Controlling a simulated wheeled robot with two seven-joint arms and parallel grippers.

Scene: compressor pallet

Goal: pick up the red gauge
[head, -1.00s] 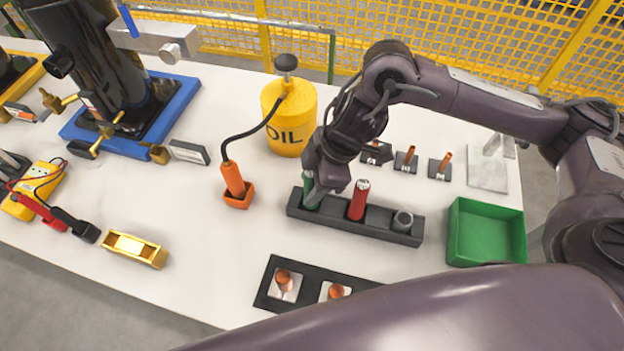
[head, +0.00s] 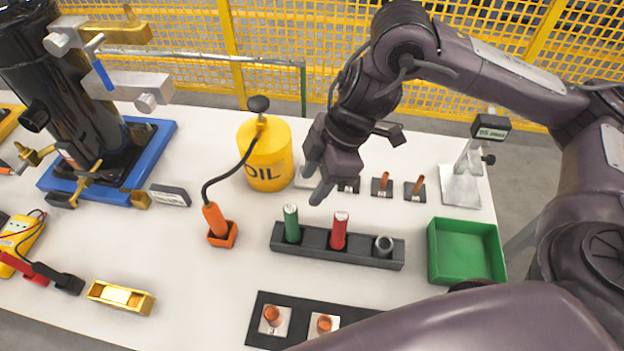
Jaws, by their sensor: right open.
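The red gauge (head: 339,231) is a red cylinder standing upright in the middle slot of a dark rack (head: 276,238). A green gauge (head: 291,224) stands in the left slot, and a grey ring-topped piece (head: 384,245) sits in the right slot. My right gripper (head: 315,184) is open and empty. It hangs above and behind the rack, up and left of the red gauge in the picture, not touching it. My left gripper is not in view.
A green bin (head: 466,251) stands right of the rack. A yellow oil can (head: 265,160) with hose is behind left. Small copper-coloured parts (head: 382,184) on dark bases stand behind the rack. A black plate (head: 258,326) with copper pieces lies in front.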

